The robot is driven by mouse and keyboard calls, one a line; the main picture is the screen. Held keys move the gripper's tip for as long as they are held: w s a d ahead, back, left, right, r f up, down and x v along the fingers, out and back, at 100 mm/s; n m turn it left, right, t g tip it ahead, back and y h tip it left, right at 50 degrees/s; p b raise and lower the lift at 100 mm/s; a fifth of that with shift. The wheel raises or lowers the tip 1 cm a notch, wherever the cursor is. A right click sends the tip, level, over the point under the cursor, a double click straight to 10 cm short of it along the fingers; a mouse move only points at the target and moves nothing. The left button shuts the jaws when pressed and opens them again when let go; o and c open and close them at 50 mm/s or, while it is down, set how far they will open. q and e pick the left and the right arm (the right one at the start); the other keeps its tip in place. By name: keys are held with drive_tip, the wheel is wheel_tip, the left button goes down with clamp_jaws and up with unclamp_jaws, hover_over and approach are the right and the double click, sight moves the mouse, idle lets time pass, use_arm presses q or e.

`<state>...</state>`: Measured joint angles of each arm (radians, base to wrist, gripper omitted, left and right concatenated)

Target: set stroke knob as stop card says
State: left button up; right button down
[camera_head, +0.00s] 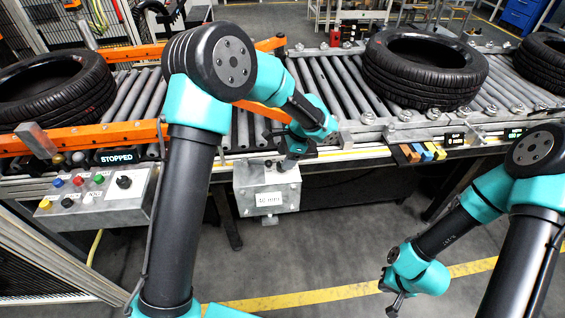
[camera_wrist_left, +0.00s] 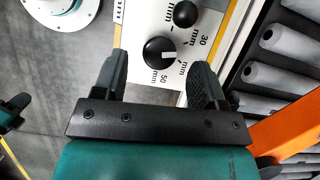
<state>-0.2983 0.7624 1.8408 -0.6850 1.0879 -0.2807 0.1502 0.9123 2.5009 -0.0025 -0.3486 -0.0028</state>
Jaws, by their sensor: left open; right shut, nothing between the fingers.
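The stroke knob (camera_wrist_left: 159,50) is a round black dial with a white line lying roughly sideways in the left wrist view. It sits on a white plate with marks including 50 mm and 30 mm. My left gripper (camera_wrist_left: 160,62) is open, with one finger on each side of the dial; I cannot tell whether they touch it. My right gripper (camera_head: 396,302) is shut and empty, low on the right.
A second black knob (camera_wrist_left: 185,13) is beside the dial. The roller conveyor (camera_head: 330,82) carries tyres (camera_head: 425,95) behind the box. A button panel (camera_head: 105,196) is at left under a STOPPED display (camera_head: 117,156). The floor in front is clear.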

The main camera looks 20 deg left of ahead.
use_arm(q)
drive_tip(key=shift+x, duration=1.5)
drive_tip(key=c, duration=0.9)
